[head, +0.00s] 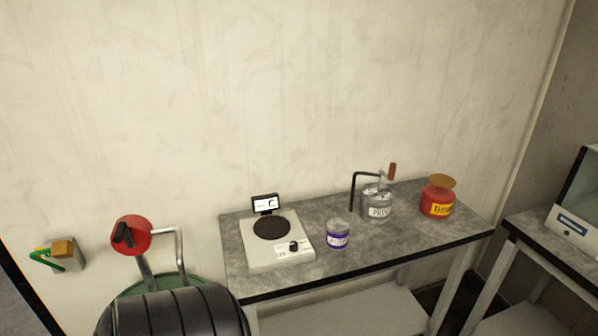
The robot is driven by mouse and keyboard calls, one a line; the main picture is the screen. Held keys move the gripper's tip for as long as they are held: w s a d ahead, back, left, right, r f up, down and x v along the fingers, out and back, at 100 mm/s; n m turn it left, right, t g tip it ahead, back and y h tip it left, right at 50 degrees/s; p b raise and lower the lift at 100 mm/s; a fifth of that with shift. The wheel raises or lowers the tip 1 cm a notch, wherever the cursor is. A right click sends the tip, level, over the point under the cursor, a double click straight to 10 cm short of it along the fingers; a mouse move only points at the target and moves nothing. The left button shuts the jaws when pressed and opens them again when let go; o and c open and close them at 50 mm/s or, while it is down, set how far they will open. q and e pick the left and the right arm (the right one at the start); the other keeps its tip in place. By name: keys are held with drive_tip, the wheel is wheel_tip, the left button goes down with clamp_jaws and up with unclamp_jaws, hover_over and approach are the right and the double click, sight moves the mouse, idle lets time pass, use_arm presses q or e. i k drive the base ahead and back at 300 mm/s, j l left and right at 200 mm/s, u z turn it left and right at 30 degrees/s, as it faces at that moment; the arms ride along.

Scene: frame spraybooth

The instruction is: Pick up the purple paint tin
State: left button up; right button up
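Neither of my grippers shows in the head view.
A white scale (262,256) with a dark round plate stands left of the tin. A grey pump can (377,204) and a red jar (438,198) stand behind and right. A black ribbed drum (175,315) with a red knob (131,235) fills the lower left. Another table (560,258) stands right.

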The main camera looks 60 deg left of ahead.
sight(338, 229)
drive_tip(key=j+u, duration=0.1)
drive_tip(key=u, duration=1.4)
